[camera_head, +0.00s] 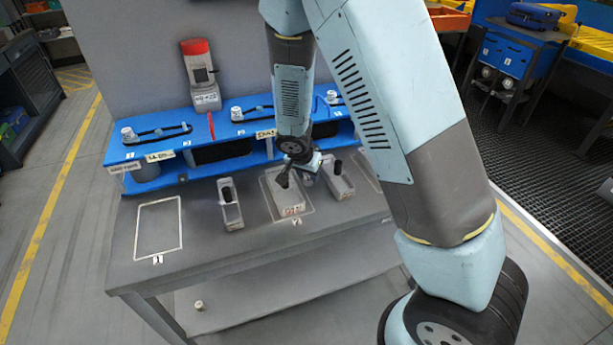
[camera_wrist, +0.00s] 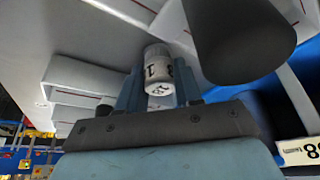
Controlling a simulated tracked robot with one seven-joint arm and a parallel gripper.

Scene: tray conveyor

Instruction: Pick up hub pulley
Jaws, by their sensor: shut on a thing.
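My gripper (camera_wrist: 160,92) is shut on a small whitish cylinder with dark marks, which looks like the hub pulley (camera_wrist: 158,70). In the wrist view it sits upright between the two blue-grey fingers. In the head view my gripper (camera_head: 306,172) hangs above the grey table, close in front of the blue shelf, between two grey blocks. The held piece is too small and too covered there to make out clearly.
The grey table (camera_head: 190,262) carries a left block (camera_head: 232,216), a middle block (camera_head: 292,206) and a right block (camera_head: 341,188). The blue shelf (camera_head: 170,170) behind holds whitish cylinders and black loops. A red-topped device (camera_head: 205,98) stands there. The left outlined spot (camera_head: 158,228) is empty.

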